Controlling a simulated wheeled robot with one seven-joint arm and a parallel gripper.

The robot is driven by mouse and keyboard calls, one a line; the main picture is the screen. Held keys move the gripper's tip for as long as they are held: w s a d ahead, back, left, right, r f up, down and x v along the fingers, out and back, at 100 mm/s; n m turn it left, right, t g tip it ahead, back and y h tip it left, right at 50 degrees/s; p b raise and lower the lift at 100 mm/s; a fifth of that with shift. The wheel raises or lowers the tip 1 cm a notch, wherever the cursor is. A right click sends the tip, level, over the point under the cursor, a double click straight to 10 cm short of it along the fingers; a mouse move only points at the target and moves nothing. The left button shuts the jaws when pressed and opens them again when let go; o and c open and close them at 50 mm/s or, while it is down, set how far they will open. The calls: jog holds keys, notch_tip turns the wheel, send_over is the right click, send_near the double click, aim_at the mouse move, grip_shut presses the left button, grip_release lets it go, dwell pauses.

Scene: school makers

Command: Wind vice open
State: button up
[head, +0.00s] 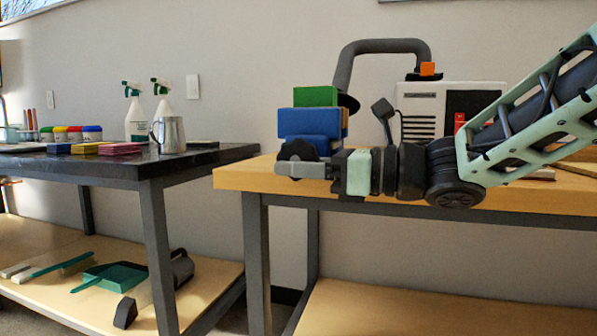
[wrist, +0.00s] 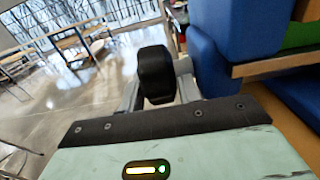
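The vice appears as a blue body (head: 305,121) near the left end of the wooden bench, with its round black knob (head: 299,150) on the front side. A green block (head: 315,96) shows at its top, with some wood below it. In the wrist view the blue body (wrist: 224,45) is at the upper right and the black knob (wrist: 155,75) is in the middle. My gripper (wrist: 158,88) has its grey fingers on either side of the knob, seemingly touching it. In the head view my gripper (head: 300,169) covers the knob's lower part.
The wooden bench (head: 240,177) continues right, with a white and black machine (head: 421,105) and a grey hose-like arch (head: 380,46) behind my arm. A dark table (head: 205,154) at left holds a metal jug (head: 172,134), spray bottles and coloured blocks. A gap separates the tables.

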jog(key=shift+a, duration=0.15)
jog(key=c, duration=0.7)
jog(key=shift+r+h+p, duration=0.3)
jog(key=shift+h+p, duration=0.2)
jog(key=shift+p, duration=0.5)
jog(key=shift+f+g+h+p, duration=0.2)
jog(key=shift+g+h+p, duration=0.1)
jog(key=shift+p, duration=0.05)
jog(key=shift+f, duration=0.1)
